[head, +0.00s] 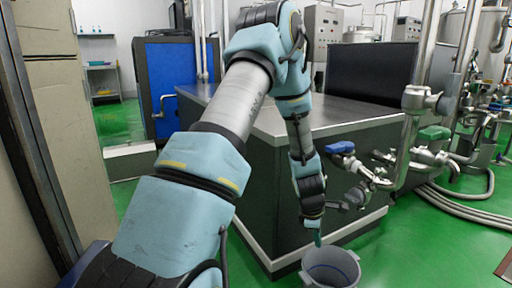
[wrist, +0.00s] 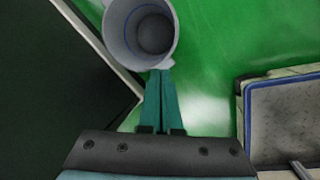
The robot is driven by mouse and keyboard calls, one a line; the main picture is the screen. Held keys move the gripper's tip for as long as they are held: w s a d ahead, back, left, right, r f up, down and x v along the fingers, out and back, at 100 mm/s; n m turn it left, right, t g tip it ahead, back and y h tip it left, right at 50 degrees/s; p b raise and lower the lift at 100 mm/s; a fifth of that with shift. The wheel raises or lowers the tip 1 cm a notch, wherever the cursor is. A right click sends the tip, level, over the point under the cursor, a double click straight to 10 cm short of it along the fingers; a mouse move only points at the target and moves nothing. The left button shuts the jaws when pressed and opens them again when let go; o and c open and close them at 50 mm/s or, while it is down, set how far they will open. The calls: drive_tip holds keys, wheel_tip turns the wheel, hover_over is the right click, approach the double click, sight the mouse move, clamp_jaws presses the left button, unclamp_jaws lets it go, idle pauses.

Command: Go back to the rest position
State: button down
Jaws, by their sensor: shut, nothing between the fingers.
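My gripper (wrist: 159,74) points down with its two green fingers pressed together and nothing between them. In the wrist view the fingertips overlap the lower rim of a grey bucket (wrist: 112,35); I cannot tell whether they touch it. In the head view my gripper (head: 318,240) hangs at the end of my blue and grey arm, just above and left of the bucket (head: 331,268). The bucket stands on the green floor and looks empty in the wrist view.
A dark cabinet with a metal top (head: 345,116) stands right behind my arm. Pipes and valves, one with a blue handle (head: 340,147) and one with a green handle (head: 434,132), are close on the right. Hoses (head: 470,208) lie on the floor.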

drive_tip(key=s+a+r+m+y+b, duration=0.1)
drive_tip(key=s+a+r+m+b, duration=0.1)
drive_tip(key=s+a+r+m, duration=0.45)
drive_tip(key=s+a+r+m+y+b, duration=0.1)
drive_tip(key=a+r+m, duration=0.15)
drive_tip(key=a, duration=0.75)
drive_tip(key=s+a+r+m+y+b, duration=0.1)
drive_tip(key=s+a+r+m+b, duration=0.2)
drive_tip(key=a+m, duration=0.45)
wheel_tip(320, 180, up, 40)
drive_tip(key=a+n+p, duration=0.1)
drive_tip(key=p, duration=3.8)
drive_tip(key=shift+a+f+p, duration=0.2)
drive_tip(key=shift+f+p, duration=0.05)
drive_tip(key=shift+p, duration=0.05)
drive_tip(key=shift+n, duration=0.25)
